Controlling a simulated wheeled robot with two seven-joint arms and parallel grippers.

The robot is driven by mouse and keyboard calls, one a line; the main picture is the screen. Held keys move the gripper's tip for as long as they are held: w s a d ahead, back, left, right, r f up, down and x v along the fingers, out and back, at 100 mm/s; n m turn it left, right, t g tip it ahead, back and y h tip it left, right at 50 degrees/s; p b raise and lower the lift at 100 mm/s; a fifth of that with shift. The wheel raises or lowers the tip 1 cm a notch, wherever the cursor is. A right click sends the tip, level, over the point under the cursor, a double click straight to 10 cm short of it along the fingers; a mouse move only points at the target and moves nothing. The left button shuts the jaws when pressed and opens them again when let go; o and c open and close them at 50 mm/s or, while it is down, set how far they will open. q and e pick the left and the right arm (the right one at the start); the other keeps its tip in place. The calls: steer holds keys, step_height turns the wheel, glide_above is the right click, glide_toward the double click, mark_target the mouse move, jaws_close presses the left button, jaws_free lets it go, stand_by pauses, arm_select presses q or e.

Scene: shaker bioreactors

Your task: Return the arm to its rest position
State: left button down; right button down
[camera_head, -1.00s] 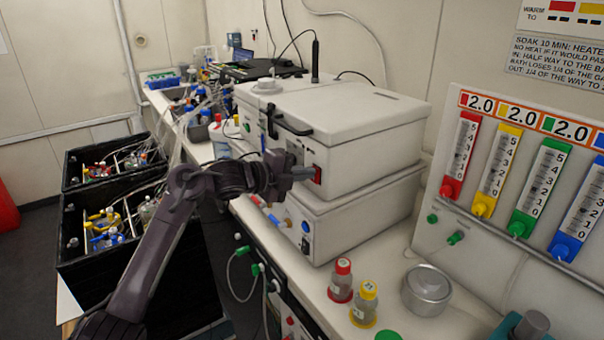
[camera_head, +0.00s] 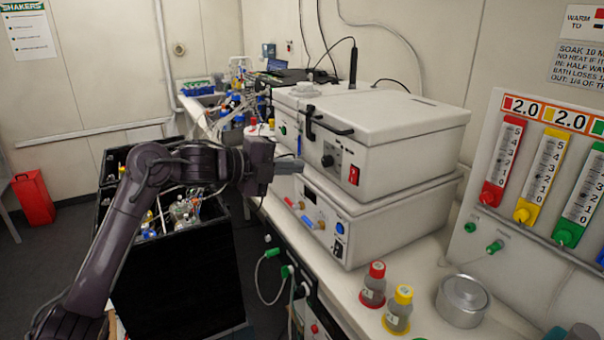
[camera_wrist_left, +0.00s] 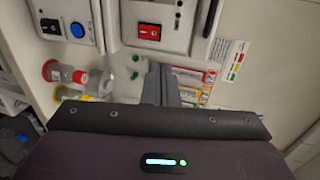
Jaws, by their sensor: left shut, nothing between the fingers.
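My left arm comes in from the left in the head view, raised and bent. Its gripper (camera_head: 296,166) is shut and empty, held in front of the left part of the stacked white shaker boxes. The upper box (camera_head: 390,140) has a red rocker switch (camera_head: 353,175), which lies to the right of the fingertips with a gap in the picture. In the left wrist view the closed fingers (camera_wrist_left: 164,84) point toward the bench area, below a red switch (camera_wrist_left: 149,32) and a blue button (camera_wrist_left: 78,30). My right gripper is not visible.
Red-capped (camera_head: 374,286) and yellow-capped (camera_head: 398,311) bottles and a metal dish (camera_head: 462,301) stand on the bench. Black crates (camera_head: 190,270) with bottles stand below and behind my left arm. Coloured gauges (camera_head: 545,175) are at the right. A red bin (camera_head: 35,200) stands at far left.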

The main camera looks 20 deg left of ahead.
arm_select(q)
steer(key=shift+w+d+f, duration=0.1)
steer(key=shift+w+d, duration=0.05)
steer(key=shift+w, duration=0.05)
